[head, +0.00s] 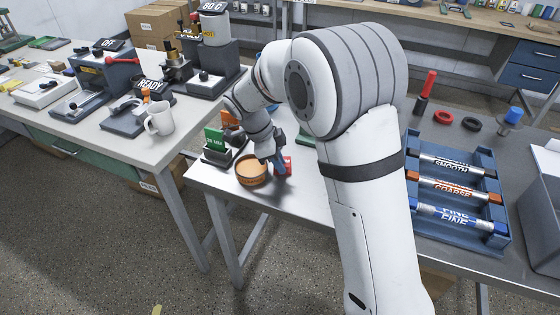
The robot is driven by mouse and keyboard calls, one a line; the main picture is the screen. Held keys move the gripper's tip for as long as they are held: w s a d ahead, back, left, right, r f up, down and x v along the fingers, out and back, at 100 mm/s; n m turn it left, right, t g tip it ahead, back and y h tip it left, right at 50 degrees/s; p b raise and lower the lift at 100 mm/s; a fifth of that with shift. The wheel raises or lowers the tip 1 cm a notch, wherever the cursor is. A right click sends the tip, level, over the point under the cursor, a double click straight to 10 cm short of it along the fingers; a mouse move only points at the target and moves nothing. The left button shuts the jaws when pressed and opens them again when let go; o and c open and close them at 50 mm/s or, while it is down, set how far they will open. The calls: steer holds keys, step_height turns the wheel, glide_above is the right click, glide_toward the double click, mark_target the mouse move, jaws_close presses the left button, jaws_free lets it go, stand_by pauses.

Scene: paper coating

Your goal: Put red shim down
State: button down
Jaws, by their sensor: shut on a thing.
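The red shim (287,168) is a small red piece at the far left part of the near metal table, just right of a round tan dish. My gripper (279,160) points down at it and is shut on it. My fingers hide part of the shim. I cannot tell whether its lower edge touches the table. A dark holder (222,156) left of the dish bears an upright green shim (213,139) with a white label. An orange piece (231,120) shows behind it, partly hidden by my arm.
The tan dish (251,170) stands close to my gripper's left. A blue rack (458,236) with labelled rods is at the right, with red and black rings (443,118) behind it. Bare tabletop (305,195) lies in front of the shim.

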steer(key=shift+f, duration=0.15)
steer(key=c, duration=1.4)
jaws_free()
steer(key=shift+c, duration=0.2)
steer(key=v, duration=1.2)
steer(key=shift+r, duration=0.25)
steer(key=s+d+r+n+y, duration=0.1)
steer(key=s+d+n+y, duration=0.1)
steer(key=s+d+n, duration=0.6)
steer(key=s+d+r+n+y, duration=0.1)
steer(key=s+d+n+y, duration=0.3)
steer(key=d, duration=0.6)
steer(key=s+d+f+n+t, duration=0.1)
steer(key=s+d+f+n, duration=0.1)
steer(key=s, duration=0.3)
steer(key=s+d+f+n+t+h, duration=0.1)
steer(key=s+d+n, duration=0.1)
steer(key=s, duration=0.3)
steer(key=shift+d+f+n, duration=0.25)
steer(key=shift+f+n, duration=0.1)
steer(key=shift+n, duration=0.35)
